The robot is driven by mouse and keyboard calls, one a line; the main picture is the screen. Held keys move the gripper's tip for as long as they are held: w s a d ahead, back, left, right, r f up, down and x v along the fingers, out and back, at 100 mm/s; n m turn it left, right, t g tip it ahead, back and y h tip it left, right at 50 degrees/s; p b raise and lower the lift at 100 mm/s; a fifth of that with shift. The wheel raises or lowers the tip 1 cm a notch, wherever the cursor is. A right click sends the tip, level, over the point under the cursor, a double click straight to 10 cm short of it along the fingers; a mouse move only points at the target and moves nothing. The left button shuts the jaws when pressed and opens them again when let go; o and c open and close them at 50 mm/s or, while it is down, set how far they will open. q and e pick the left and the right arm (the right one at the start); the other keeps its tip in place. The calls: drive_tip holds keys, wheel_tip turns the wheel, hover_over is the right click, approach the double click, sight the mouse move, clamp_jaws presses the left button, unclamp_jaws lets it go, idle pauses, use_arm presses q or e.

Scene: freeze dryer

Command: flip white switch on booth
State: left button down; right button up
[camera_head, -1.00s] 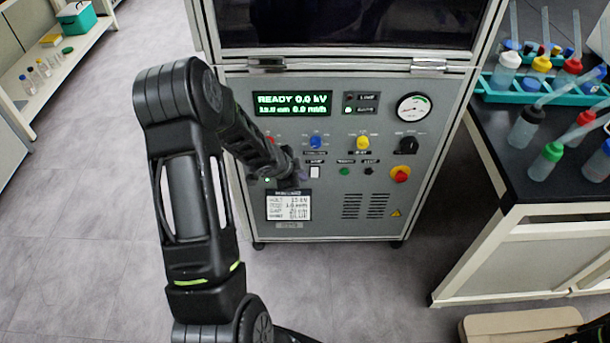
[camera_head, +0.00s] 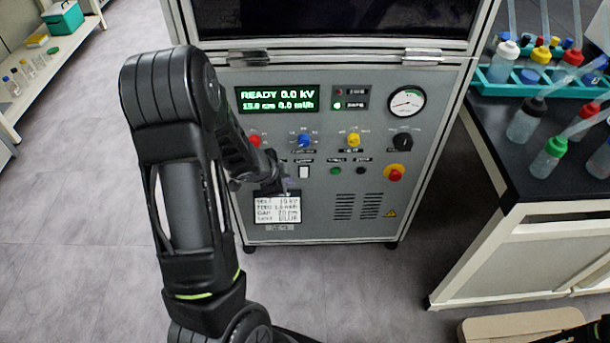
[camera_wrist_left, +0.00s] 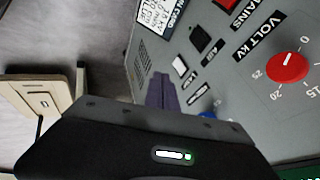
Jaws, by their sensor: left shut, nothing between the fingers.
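The booth's grey control panel (camera_head: 320,215) faces me. The white switch (camera_head: 304,172) is a small upright rectangle below the blue knob (camera_head: 304,140). In the left wrist view the white switch (camera_wrist_left: 180,66) shows just above the fingers. My left gripper (camera_head: 284,184) is shut and empty, with its tip just left of and slightly below the switch in the head view. The wrist view shows its dark fingers (camera_wrist_left: 163,92) pointing towards the panel near the switch. I cannot tell whether they touch the panel.
A red knob (camera_head: 255,141), a yellow knob (camera_head: 353,140), a black knob (camera_head: 402,140) and a red stop button (camera_head: 395,173) surround the switch area. The display (camera_head: 278,100) reads READY. A black-topped bench (camera_head: 500,170) with bottles stands at right.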

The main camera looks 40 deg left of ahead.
use_arm(q)
drive_tip(key=shift+d+r, duration=0.1)
drive_tip(key=shift+d, duration=0.15)
drive_tip(key=b, duration=0.4)
approach(301, 177)
drive_tip(key=d+f, duration=0.4)
drive_tip(key=f, duration=0.1)
drive_tip(key=w, duration=0.1)
drive_tip(key=w+a+p, duration=0.1)
drive_tip(key=w+a, duration=0.1)
drive_tip(key=shift+w+a+f+p, duration=0.2)
drive_tip(key=shift+w+a+p, duration=0.05)
drive_tip(key=shift+w+p, duration=0.15)
